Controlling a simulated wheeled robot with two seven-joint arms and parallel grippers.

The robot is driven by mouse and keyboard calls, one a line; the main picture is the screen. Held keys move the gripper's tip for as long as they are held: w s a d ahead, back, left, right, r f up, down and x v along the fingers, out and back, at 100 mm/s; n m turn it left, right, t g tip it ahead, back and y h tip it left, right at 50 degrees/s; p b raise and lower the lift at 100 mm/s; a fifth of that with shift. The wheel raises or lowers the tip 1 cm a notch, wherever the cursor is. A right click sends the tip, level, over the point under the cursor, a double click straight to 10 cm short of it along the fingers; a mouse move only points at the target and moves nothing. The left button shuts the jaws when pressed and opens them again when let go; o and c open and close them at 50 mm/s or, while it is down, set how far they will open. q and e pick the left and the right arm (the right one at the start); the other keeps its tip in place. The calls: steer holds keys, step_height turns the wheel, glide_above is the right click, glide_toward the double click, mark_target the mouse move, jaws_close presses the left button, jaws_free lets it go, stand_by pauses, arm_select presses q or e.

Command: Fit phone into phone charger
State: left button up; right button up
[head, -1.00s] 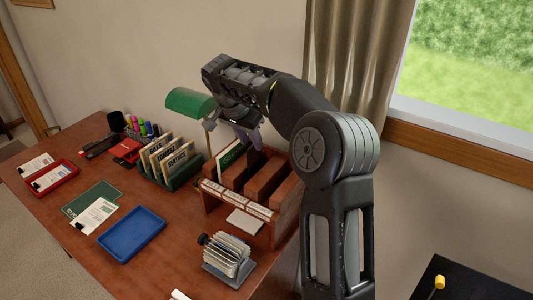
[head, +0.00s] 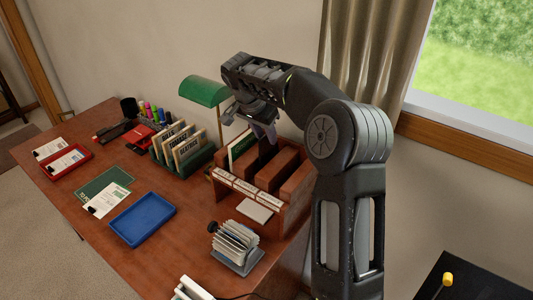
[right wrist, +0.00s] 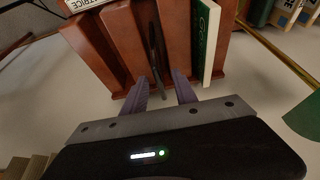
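My right gripper (head: 264,132) is over the back of a wooden sorter (head: 296,203), pointing down. In the right wrist view its two purple-grey fingers (right wrist: 163,92) are apart. A thin dark upright slab (right wrist: 157,55), possibly the phone, stands in a sorter slot. Its near end reaches between the fingers, with gaps visible on both sides. A white object (head: 188,289) with a dark cable beside it is cut off at the bottom edge; it may be the charger. My left gripper is not in view.
A green folder (right wrist: 207,40) stands in the neighbouring slot. A green lamp (head: 204,91) and a rack of cards (head: 185,147) are left of the sorter. A card file (head: 236,245) and blue tray (head: 142,219) are in front.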

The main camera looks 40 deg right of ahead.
mark_target(269, 144)
steer(key=p+x, duration=0.1)
steer(key=x, duration=0.4)
steer(key=shift+f+p, duration=0.15)
steer(key=shift+p, duration=0.25)
jaws_close()
stand_by(0.4)
stand_by(1.0)
